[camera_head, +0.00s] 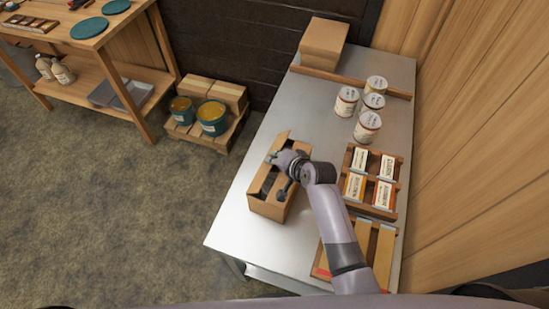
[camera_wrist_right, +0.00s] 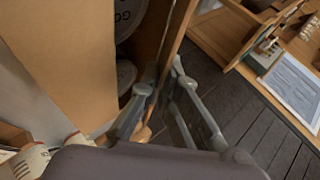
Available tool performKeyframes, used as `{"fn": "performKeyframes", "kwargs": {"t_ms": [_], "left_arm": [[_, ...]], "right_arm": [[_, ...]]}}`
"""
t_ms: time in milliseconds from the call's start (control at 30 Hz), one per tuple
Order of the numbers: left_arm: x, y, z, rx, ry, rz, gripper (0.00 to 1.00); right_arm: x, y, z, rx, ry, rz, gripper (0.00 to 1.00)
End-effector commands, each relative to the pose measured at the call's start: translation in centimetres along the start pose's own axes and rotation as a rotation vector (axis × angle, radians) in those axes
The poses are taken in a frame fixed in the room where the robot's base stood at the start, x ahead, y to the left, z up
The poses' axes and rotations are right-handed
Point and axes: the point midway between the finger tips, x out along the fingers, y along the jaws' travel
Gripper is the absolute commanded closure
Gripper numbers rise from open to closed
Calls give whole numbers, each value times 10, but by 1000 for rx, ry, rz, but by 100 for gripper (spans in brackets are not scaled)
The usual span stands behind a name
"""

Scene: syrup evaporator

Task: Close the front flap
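An open cardboard box (camera_head: 268,208) stands on the metal table, with flaps raised around its top; which one is the front flap I cannot tell. My right gripper (camera_head: 282,168) is at the box's top, over its far part. In the right wrist view, its two fingers (camera_wrist_right: 162,85) are spread apart, with a cardboard panel edge (camera_wrist_right: 172,40) running between them; contact is unclear. A broad cardboard panel (camera_wrist_right: 70,55) fills the left, and round labelled containers (camera_wrist_right: 127,72) show inside the box. My left gripper is not in view.
Several white cans (camera_head: 367,127) stand right of the box, near a wooden crate of labelled cartons (camera_head: 354,186). A closed carton (camera_head: 323,42) sits at the far end behind a wooden strip (camera_head: 350,82). The metal table (camera_head: 238,221) is bare left of the box.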

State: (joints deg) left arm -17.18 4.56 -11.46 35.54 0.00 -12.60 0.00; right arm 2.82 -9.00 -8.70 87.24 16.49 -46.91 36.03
Motion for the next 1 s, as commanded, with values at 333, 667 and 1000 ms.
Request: {"fn": "performKeyframes", "kwargs": {"t_ms": [333, 667, 1000], "left_arm": [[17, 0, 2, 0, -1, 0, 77], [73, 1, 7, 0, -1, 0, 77], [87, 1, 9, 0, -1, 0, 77]], "right_arm": [[4, 10, 2, 24, -2, -59, 100], [8, 24, 3, 111, 1, -274, 100], [4, 21, 2, 142, -1, -344, 100]]}}
